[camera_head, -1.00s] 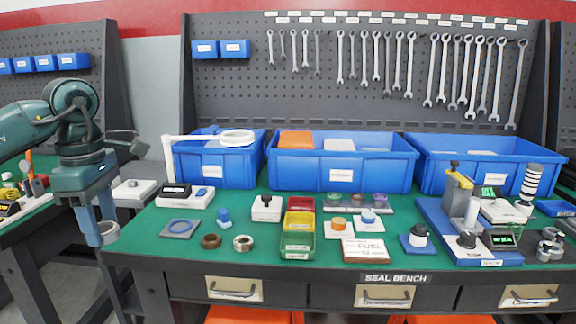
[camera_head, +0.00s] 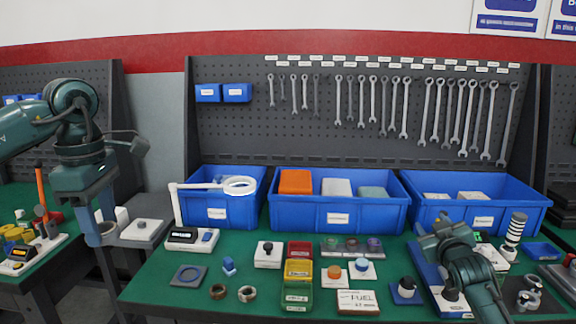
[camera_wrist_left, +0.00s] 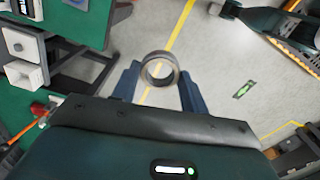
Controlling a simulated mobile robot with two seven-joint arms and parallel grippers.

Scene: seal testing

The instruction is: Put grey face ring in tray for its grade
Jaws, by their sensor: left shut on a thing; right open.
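My left gripper (camera_head: 103,236) is shut on a grey ring, held to the left of the bench over the floor gap. In the left wrist view the grey ring (camera_wrist_left: 158,54) sits upright between the fingertips of the gripper (camera_wrist_left: 159,76). A row of small trays is on the bench: red (camera_head: 300,250), yellow (camera_head: 298,269) and green (camera_head: 297,300). My right gripper (camera_head: 440,232) is over the right part of the bench, by the blue test stand; its fingers are small and partly hidden.
Two loose rings, one brown (camera_head: 218,292) and one mottled (camera_head: 247,294), lie left of the trays. A grey square plate (camera_head: 188,275) and a white ring-lamp magnifier (camera_head: 239,186) are further left. Blue bins (camera_head: 338,217) line the back. A fuel-labelled block (camera_head: 358,303) is right of the trays.

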